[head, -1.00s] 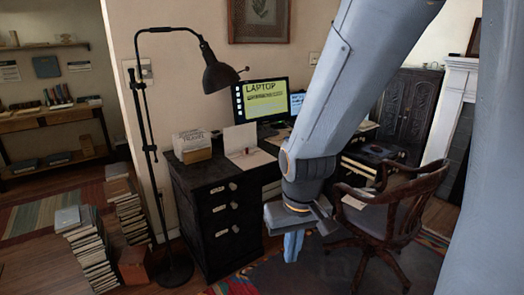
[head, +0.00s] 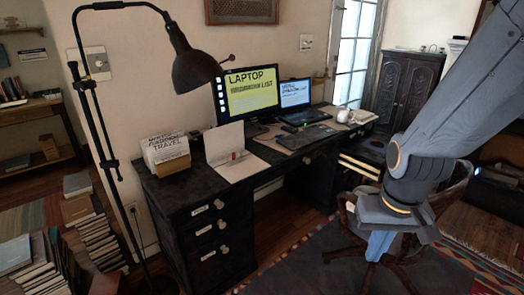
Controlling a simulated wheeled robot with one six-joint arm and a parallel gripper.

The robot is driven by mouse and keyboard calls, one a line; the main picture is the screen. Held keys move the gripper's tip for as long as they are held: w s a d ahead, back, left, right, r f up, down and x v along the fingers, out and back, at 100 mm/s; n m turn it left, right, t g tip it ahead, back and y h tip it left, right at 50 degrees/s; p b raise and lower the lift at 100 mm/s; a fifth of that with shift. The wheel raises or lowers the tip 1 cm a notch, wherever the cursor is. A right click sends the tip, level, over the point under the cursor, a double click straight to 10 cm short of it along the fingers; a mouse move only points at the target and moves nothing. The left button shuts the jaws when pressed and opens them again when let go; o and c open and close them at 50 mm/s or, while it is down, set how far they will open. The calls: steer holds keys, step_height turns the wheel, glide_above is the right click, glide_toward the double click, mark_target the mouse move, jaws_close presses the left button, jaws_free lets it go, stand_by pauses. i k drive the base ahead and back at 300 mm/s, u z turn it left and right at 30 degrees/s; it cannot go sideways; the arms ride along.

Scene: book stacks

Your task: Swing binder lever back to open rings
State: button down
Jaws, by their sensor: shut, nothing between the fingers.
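A pale open binder (head: 228,148) is on the left part of the dark desk (head: 190,187), in the head view. One cover stands up and the other lies flat towards the desk's front edge. A small red and metallic part shows at its fold; the lever and the state of the rings are too small to tell. My gripper (head: 378,246) is at the lower right, pointing down, shut and empty. It is in front of the chair in the picture, well to the right of the binder and apart from it.
A black floor lamp (head: 195,70) leans over the desk's left end. A box of cards (head: 166,153) stands left of the binder. Two screens, one a monitor (head: 250,95), stand behind. A wooden chair (head: 455,195) is behind my arm. Book stacks (head: 90,230) fill the lower left floor.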

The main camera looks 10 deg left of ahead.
mark_target(234, 154)
steer(key=u, duration=0.3)
steer(key=i, duration=1)
steer(key=u, duration=0.65)
